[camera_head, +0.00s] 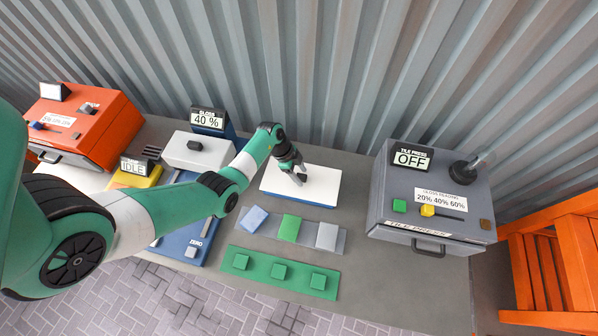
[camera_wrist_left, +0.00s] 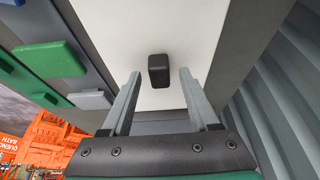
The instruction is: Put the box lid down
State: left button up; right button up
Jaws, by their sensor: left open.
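The white box lid (camera_head: 322,187) lies flat, with a blue edge showing under it, on the grey bench in the middle of the head view. In the left wrist view the lid (camera_wrist_left: 205,30) is a white surface with a black knob (camera_wrist_left: 158,65). My left gripper (camera_head: 299,179) is over the lid, and it hides the knob in the head view. In the wrist view the fingers of my left gripper (camera_wrist_left: 160,76) are apart, one on each side of the knob, with gaps visible. My right gripper is not in view.
A grey tile press (camera_head: 425,190) reading OFF stands to the right. Tiles lie on a grey strip (camera_head: 265,226) and a green strip (camera_head: 300,276) in front of the lid. A white box with a dark knob (camera_head: 193,152) and an orange machine (camera_head: 95,130) stand left.

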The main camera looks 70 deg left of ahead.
pick_arm(q)
jog(key=p+v, duration=0.4)
jog(key=v, duration=0.8)
jog(key=shift+p, duration=0.3)
jog(key=shift+r, duration=0.1)
